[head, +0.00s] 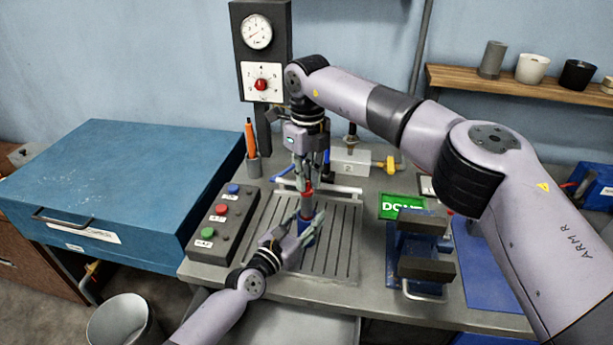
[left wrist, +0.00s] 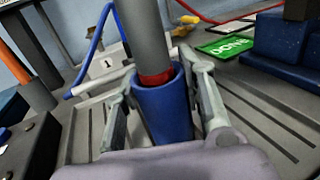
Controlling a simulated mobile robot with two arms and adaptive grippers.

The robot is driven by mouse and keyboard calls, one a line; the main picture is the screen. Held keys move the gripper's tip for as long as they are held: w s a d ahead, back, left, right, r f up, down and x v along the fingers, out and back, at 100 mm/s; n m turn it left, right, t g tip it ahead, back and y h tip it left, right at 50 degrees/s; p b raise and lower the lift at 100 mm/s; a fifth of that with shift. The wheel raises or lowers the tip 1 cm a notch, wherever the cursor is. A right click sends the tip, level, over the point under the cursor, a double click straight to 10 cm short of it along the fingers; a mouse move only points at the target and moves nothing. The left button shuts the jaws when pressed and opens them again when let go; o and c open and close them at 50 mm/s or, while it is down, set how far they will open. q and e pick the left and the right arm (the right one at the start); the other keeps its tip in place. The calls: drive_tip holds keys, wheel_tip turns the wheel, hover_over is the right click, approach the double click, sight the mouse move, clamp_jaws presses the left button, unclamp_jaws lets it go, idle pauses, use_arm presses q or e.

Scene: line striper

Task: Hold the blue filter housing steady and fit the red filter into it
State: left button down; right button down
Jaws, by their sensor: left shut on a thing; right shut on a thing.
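The blue filter housing (head: 307,236) stands upright over the slotted plate, and it fills the middle of the left wrist view (left wrist: 163,108). My left gripper (head: 309,221) is shut on it, one finger on each side. The red filter (head: 307,202) is upright above the housing, with a grey body and red bands. My right gripper (head: 307,184) is shut on its upper part. In the left wrist view the filter's lower red band (left wrist: 156,78) is at the housing's open mouth, seemingly just inside the rim. How deep it sits is hard to tell.
A button box (head: 222,222) stands left of the slotted plate (head: 335,245). A blue vise-like block (head: 420,250) and a green sign (head: 402,206) are to the right. A gauge column (head: 262,60) and an orange pen in a cup (head: 253,165) are behind.

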sight(306, 202)
drive_tip(key=shift+f, duration=4.15)
idle(0.8)
drive_tip(key=shift+r, duration=0.4)
idle(2.6)
